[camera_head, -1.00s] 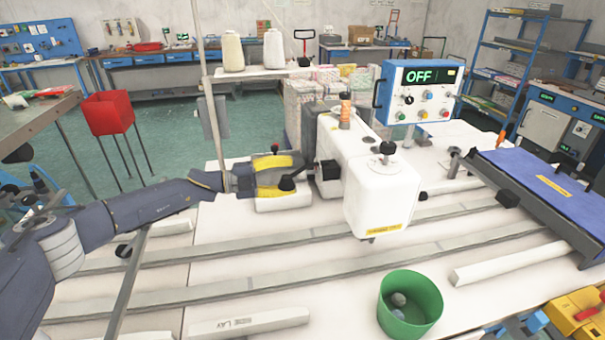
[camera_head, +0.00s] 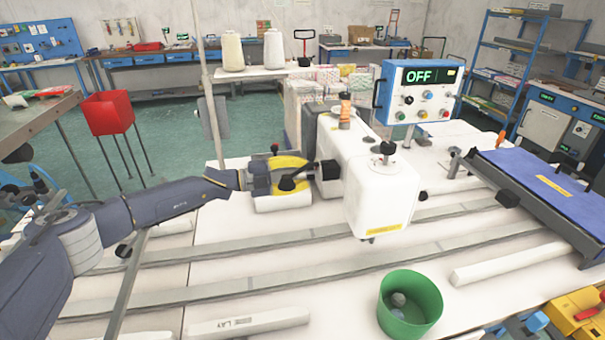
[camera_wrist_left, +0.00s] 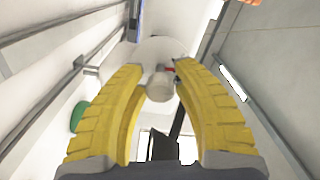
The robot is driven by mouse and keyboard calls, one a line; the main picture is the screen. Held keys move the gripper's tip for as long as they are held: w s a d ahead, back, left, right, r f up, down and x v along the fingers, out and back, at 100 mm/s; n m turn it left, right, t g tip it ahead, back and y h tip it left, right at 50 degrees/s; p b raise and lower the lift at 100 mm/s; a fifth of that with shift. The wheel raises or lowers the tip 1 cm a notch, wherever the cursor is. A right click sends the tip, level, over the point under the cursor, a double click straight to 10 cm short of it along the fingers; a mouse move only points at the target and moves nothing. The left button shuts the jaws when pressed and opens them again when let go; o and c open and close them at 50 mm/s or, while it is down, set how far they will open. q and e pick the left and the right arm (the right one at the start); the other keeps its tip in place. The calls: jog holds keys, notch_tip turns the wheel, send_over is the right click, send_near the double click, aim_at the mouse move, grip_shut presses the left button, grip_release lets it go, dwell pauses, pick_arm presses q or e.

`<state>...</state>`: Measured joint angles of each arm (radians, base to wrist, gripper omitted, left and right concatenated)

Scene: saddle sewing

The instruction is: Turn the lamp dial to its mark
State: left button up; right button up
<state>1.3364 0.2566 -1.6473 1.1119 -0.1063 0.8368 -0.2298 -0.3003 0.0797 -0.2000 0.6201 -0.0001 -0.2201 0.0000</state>
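My left gripper (camera_head: 306,172), with yellow fingers, is beside the left end of the white sewing machine (camera_head: 383,192) in the head view. In the left wrist view the fingers of this gripper (camera_wrist_left: 159,65) are apart. A pale round knob (camera_wrist_left: 160,88), which looks like the lamp dial, shows between them, with a white disc-like surface and a small red mark (camera_wrist_left: 170,70) behind it. I cannot tell whether either finger touches the knob. In the head view the gripper and machine hide the dial. My right gripper is not in view.
A control box (camera_head: 418,92) reading OFF stands behind the machine. A green bin (camera_head: 410,305) stands at the front. Two thread cones (camera_head: 273,50) sit on a shelf at the back, near an upright pole (camera_head: 207,85). A blue-topped unit (camera_head: 540,180) stands at the right.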

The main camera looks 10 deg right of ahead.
pick_arm(q)
grip_shut()
jog(key=shift+n, duration=0.3)
jog(key=shift+w+a+f+n, duration=0.1)
jog(key=shift+a+n, duration=0.05)
jog(key=shift+n, duration=2.65)
jog(key=shift+o, duration=0.6)
grip_release()
jog(key=shift+a, duration=0.1)
jog(key=o, duration=0.4)
jog(key=a, duration=1.1)
jog(key=shift+a, duration=0.4)
